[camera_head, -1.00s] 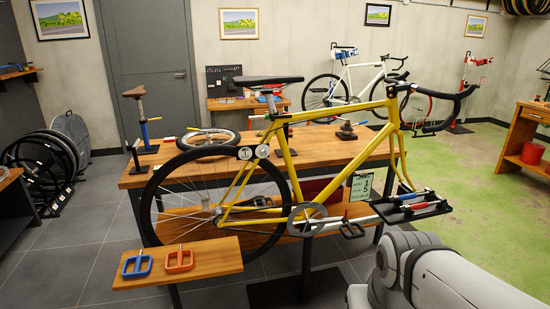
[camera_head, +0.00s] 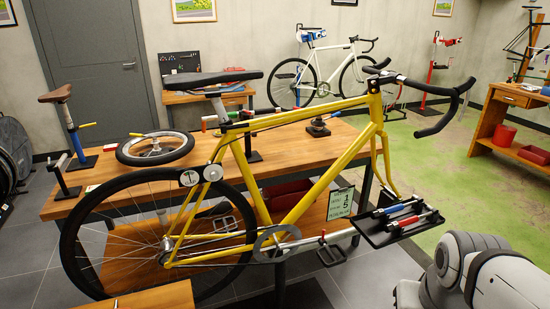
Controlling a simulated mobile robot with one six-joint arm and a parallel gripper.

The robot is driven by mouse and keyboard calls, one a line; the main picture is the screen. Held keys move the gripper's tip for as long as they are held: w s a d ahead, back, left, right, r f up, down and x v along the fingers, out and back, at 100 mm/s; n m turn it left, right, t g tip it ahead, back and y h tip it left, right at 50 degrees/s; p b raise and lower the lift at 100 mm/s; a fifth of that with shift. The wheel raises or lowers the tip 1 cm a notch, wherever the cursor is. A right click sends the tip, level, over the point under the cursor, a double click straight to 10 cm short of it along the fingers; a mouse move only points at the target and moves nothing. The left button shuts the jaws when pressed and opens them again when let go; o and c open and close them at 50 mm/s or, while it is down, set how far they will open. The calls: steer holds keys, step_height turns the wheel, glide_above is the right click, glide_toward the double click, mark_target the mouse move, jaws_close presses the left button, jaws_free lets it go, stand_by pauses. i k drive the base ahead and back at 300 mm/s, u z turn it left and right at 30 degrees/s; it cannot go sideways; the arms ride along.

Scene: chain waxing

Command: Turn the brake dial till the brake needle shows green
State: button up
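A yellow bicycle (camera_head: 342,160) is held upright in front of the wooden workbench. A round white gauge with a dark needle (camera_head: 190,178) sits near its rear wheel, below the saddle. Its needle looks nearly upright; no green can be made out on it at this size. A round pale knob (camera_head: 213,173) is directly right of the gauge, possibly the brake dial. Part of my grey-white arm shows at the bottom right, well apart from the gauge. My gripper is not in view.
The workbench (camera_head: 350,130) carries a small wheel (camera_head: 155,149) and a dark stand (camera_head: 318,128). A black tool tray (camera_head: 385,235) sticks out below the handlebar, near my arm. A wooden board (camera_head: 150,298) is at the bottom left. Green floor (camera_head: 430,150) at right is open.

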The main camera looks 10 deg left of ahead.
mark_target(214, 175)
steer(key=u, duration=0.2)
steer(key=i, duration=0.85)
steer(key=u, duration=0.5)
